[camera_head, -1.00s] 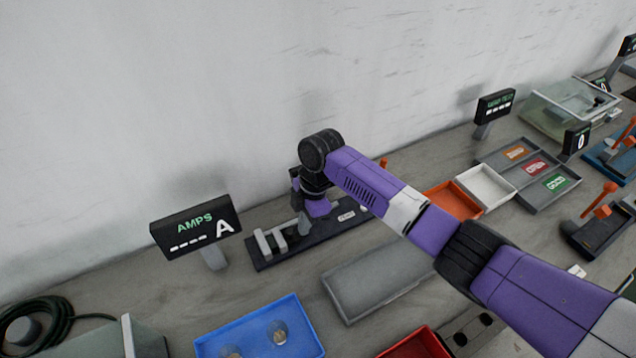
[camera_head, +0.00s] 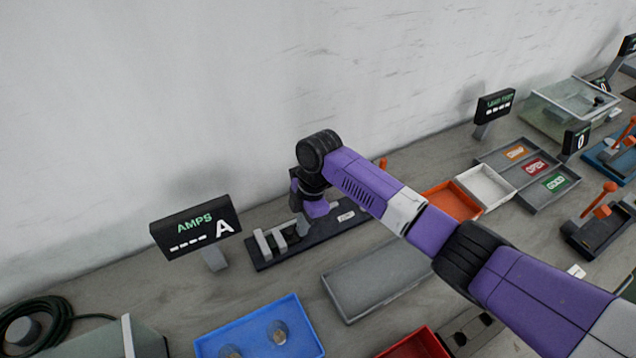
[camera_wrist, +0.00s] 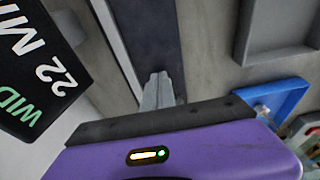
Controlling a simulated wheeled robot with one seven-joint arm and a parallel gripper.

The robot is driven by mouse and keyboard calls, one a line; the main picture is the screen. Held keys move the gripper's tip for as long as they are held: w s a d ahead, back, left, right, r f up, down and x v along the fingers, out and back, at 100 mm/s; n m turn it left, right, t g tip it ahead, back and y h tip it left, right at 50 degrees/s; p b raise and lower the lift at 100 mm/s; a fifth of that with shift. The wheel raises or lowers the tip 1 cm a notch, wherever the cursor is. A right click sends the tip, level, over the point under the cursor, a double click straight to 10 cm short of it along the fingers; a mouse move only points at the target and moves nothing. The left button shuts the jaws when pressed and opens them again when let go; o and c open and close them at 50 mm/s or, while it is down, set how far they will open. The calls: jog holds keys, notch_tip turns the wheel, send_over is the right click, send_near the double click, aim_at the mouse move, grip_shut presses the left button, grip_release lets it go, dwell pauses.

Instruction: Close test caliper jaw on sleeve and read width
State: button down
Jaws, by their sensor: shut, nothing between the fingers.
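The test caliper is a long dark base (camera_head: 325,229) with upright grey jaw blocks (camera_head: 264,244) at its left end, under my arm in the head view. My gripper (camera_head: 304,226) points down beside these blocks, close to the right-hand one; I cannot tell whether it touches. In the wrist view my gripper (camera_wrist: 160,87) has its grey fingertips together, with nothing seen between them, over a dark strip (camera_wrist: 150,35). A black display (camera_wrist: 40,75), cut off by the frame, shows green "WID" and white "22 M". I cannot make out the sleeve.
An AMPS display (camera_head: 196,228) showing dashes stands left of the caliper. In front are an empty grey tray (camera_head: 345,312) and a blue tray (camera_head: 240,318) with small round parts. Orange (camera_head: 455,203) and white (camera_head: 486,184) bins stand to the right.

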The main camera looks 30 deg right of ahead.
jog(key=shift+a, duration=0.15)
jog(key=shift+d, duration=0.65)
notch_tip(320, 180, up, 7)
jog(key=p, duration=0.6)
jog(key=shift+d, duration=0.1)
